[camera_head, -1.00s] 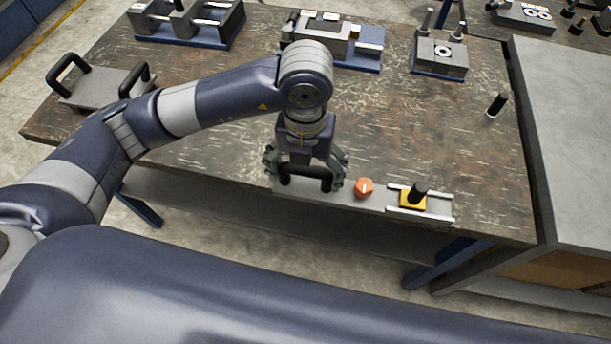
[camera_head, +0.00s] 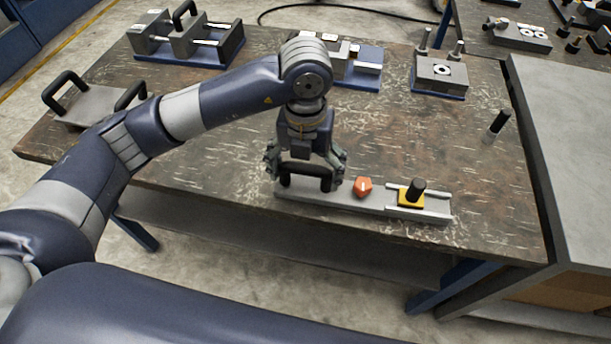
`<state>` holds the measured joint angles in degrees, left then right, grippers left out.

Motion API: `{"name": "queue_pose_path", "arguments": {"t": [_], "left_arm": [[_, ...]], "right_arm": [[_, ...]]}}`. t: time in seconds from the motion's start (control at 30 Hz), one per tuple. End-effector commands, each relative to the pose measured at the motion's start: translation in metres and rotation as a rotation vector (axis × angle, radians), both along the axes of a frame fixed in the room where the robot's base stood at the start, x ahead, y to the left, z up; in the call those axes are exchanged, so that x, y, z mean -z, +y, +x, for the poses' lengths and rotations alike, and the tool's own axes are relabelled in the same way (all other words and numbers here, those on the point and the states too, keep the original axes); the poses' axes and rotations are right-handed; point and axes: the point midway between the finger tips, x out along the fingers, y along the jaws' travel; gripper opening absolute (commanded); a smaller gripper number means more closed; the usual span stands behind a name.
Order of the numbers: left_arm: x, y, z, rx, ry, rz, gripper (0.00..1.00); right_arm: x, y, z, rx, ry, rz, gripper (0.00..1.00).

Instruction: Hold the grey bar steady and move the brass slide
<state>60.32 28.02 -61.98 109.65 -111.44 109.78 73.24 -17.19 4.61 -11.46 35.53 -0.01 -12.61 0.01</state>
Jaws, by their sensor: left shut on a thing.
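The grey bar (camera_head: 335,199) lies along the front edge of the dark worktable. My left gripper (camera_head: 305,180) is shut on the black handle (camera_head: 318,184) at the bar's left end, from above. An orange knob (camera_head: 363,187) sits on the bar just right of the gripper. The brass slide (camera_head: 410,200), a yellow block with a black upright peg (camera_head: 416,187), sits between two rails near the bar's right end, towards the left of the rails. My right gripper is not in view.
A grey plate with two black handles (camera_head: 95,103) lies at the table's left. Grey fixtures on blue bases (camera_head: 187,40) (camera_head: 440,75) stand at the back. A black peg (camera_head: 498,123) stands at the right. The table (camera_head: 420,140) is bare behind the slide.

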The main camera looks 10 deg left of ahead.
Motion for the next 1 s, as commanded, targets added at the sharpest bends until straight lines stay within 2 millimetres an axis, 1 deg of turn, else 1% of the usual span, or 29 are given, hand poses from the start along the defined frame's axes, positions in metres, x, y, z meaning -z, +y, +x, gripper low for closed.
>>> {"name": "queue_pose_path", "arguments": {"t": [0.1, 1.0], "left_arm": [[0.001, 0.0, 0.007, -0.001, -0.004, -0.005, 0.3], [0.011, 0.009, 0.052, -0.001, -0.004, -0.005, 0.3]], "right_arm": [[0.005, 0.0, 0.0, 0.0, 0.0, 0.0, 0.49], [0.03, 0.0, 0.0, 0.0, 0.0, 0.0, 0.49]]}}
